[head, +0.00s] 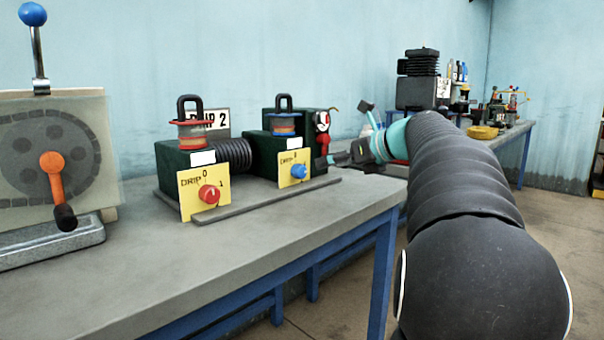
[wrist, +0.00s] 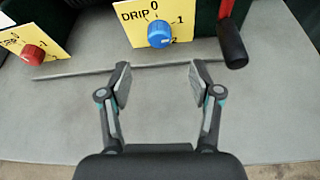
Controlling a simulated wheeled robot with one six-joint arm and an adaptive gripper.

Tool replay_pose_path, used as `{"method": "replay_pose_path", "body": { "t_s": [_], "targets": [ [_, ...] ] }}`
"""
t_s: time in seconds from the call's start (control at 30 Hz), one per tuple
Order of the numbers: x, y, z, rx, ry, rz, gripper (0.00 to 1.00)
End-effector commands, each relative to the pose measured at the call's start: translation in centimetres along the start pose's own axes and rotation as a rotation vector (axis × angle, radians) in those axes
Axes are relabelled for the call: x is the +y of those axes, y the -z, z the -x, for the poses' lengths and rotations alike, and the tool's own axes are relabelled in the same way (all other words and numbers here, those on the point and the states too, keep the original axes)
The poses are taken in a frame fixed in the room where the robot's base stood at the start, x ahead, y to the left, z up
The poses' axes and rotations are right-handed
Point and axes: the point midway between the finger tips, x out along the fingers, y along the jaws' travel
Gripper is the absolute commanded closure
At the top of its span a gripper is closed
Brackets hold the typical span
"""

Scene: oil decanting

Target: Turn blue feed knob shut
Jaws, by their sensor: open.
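The blue feed knob (head: 299,171) sits on a yellow plate marked DRIP (head: 289,178) on the front of the right dark green unit. In the wrist view the blue knob (wrist: 159,34) is straight ahead, beyond the fingertips, below the 0 mark and left of the 1 mark. Its exact setting is hard to read. My gripper (wrist: 163,82) is open and empty, its two fingers apart over the bench top. In the head view my gripper (head: 338,160) is to the right of the knob, partly hidden by my arm.
A red knob (head: 209,194) on a similar yellow plate is to the left. A crank with a black handle (wrist: 231,45) stands close right of the blue knob. A grey strip (wrist: 90,70) lies before the plates. The bench front (head: 300,235) is clear.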

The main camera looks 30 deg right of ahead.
Motion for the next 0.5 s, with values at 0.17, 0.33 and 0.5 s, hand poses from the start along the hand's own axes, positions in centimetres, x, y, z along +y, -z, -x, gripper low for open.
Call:
{"method": "replay_pose_path", "body": {
  "t_s": [0.17,0.33,0.5],
  "targets": [
    [0.1,0.1,-3.7,0.002,-0.005,0.002,0.36],
    [0.2,0.1,-6.6,0.002,-0.005,0.003,0.36],
    [0.4,0.1,-8.6,0.002,-0.005,0.004,0.36]
  ]
}}
